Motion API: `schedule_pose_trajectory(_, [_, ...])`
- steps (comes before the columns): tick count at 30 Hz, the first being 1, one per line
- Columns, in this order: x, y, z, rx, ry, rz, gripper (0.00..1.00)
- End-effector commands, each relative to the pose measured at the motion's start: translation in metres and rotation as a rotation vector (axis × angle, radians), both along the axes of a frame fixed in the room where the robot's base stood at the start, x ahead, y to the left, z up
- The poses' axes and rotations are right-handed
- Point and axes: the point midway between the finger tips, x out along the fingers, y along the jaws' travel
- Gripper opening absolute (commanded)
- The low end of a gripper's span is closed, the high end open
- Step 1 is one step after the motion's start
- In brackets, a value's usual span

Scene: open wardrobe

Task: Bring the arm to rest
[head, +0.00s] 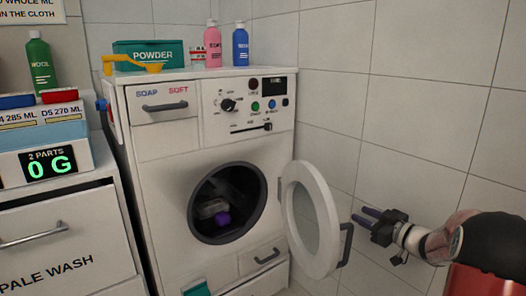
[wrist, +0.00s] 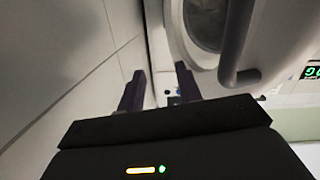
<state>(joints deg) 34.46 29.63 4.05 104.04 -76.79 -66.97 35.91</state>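My gripper (head: 368,216) is at the right in the head view, beside the open door of the washing machine. Its two dark fingers point left toward the door and stand apart with nothing between them. In the wrist view my gripper (wrist: 160,92) also shows its fingers spread and empty. The round white door (head: 297,205) stands open to the right, and its dark handle (head: 346,245) is just left of and below my gripper. The door handle (wrist: 238,45) also shows in the wrist view, right of the fingers. I cannot tell whether they touch.
The washing machine (head: 165,150) has a purple item (head: 222,219) and a pale item in its drum. A powder box (head: 135,52), a yellow scoop (head: 130,63), a pink bottle (head: 213,46) and a blue bottle (head: 240,46) stand on top. A tiled wall (head: 410,120) bounds the right.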

Motion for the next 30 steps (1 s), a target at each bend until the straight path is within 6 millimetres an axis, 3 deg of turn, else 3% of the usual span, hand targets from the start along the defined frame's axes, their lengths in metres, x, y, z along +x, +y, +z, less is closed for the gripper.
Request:
schedule_pose_trajectory(6, [0.002,0.012,0.051,-0.121,-0.002,-0.235,0.35])
schedule_pose_trajectory(11, [-0.028,0.02,0.093,-0.203,0.061,-0.491,0.35])
schedule_pose_trajectory(13, [-0.055,0.024,0.103,-0.223,0.12,-0.597,0.35])
schedule_pose_trajectory(17, [-0.119,0.038,0.106,-0.229,0.277,-0.743,0.35])
schedule_pose_trajectory(24, [-0.265,0.09,0.062,-0.188,0.681,-0.785,0.35])
schedule_pose_trajectory(27, [-0.315,0.113,0.042,-0.175,0.825,-0.729,0.35])
schedule_pose_trajectory(30, [-0.35,0.131,0.027,-0.169,0.926,-0.671,0.35])
